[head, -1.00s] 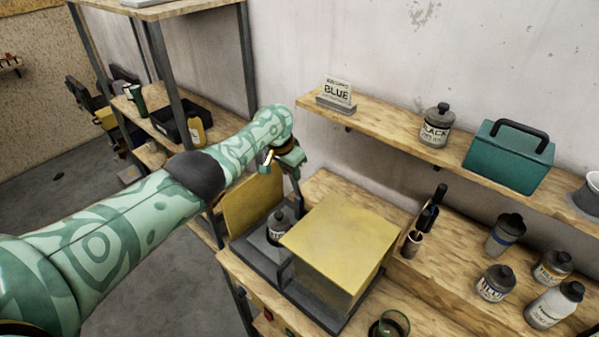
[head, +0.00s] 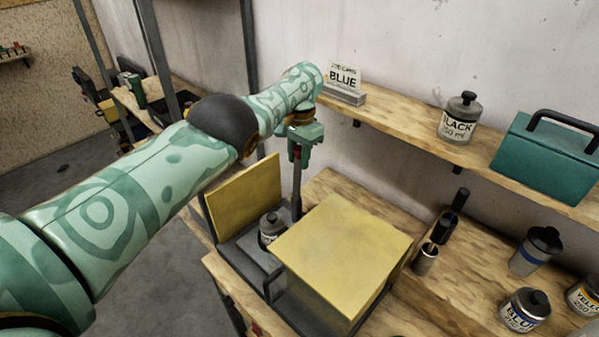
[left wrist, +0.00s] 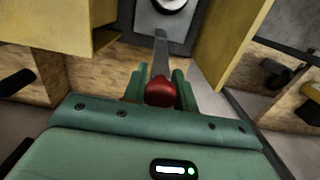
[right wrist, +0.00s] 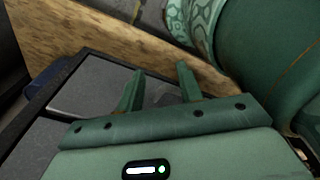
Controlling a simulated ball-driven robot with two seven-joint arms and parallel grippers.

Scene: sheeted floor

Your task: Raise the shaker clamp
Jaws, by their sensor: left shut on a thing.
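The shaker is a grey base with yellow panels; its big yellow box (head: 345,245) stands in front of a yellow side panel (head: 243,198). A dark-capped bottle (head: 271,228) stands on the base between them. The clamp is a grey upright bar (head: 297,188) behind the bottle; the left wrist view shows this bar (left wrist: 161,52) with a red knob (left wrist: 160,92) at its end. My left gripper (head: 304,143) is above the base, shut on the red knob. My right gripper (right wrist: 160,80) is open and empty, seen only in the right wrist view.
A wall shelf (head: 400,112) behind holds a BLUE sign (head: 343,80), a BLACK bottle (head: 460,118) and a teal box (head: 545,158). Bottles (head: 525,308) and a dark-handled tool (head: 440,230) stand on the bench at right.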

